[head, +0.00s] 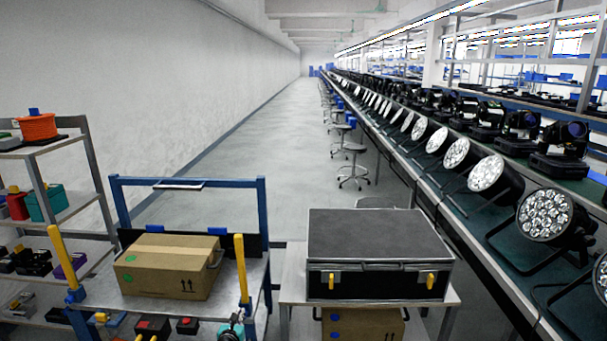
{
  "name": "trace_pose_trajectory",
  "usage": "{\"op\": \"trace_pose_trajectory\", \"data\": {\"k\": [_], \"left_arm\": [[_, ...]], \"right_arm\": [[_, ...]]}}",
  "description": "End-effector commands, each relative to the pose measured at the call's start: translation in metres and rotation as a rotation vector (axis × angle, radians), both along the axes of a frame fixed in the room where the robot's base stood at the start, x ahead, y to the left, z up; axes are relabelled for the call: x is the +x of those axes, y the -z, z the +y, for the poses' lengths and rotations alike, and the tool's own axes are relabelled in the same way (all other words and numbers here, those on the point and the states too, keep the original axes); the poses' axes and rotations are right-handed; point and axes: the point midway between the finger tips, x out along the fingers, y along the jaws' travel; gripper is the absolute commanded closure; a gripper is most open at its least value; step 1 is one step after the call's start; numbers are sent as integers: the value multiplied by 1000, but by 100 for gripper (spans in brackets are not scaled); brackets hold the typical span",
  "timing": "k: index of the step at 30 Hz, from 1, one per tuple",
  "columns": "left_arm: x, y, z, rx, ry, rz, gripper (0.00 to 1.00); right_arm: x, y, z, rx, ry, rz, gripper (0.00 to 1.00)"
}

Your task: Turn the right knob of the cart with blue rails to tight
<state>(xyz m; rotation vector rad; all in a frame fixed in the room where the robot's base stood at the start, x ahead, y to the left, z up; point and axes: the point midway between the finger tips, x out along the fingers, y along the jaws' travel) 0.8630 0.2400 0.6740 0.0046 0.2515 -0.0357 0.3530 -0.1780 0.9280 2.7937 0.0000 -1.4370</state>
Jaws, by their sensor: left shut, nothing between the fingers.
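The cart with blue rails (190,182) stands at the lower left, with a grey metal top. A yellow upright post (62,256) rises from a blue knob-like fitting (75,296) at its left front. Another yellow post (241,268) rises from a blue fitting (246,303) at its right front. I cannot tell from here how tight either fitting is. My right gripper is out of view.
A cardboard box (165,272) sits on the cart top. A black case (378,250) with yellow latches stands on a table to the right, another box (362,323) below it. A shelf rack (75,209) stands left. A long bench with lamps (545,216) runs along the right.

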Motion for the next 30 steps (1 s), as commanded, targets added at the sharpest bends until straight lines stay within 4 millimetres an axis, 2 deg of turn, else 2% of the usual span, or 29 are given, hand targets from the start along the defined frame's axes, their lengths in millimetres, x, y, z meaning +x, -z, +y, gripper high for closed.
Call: {"op": "trace_pose_trajectory", "data": {"k": [15, 30], "left_arm": [[0, 2, -13, 0, -1, -1, 100], [-1, 3, -15, 0, 0, 0, 100]], "right_arm": [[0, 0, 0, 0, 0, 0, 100], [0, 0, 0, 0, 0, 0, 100]]}}
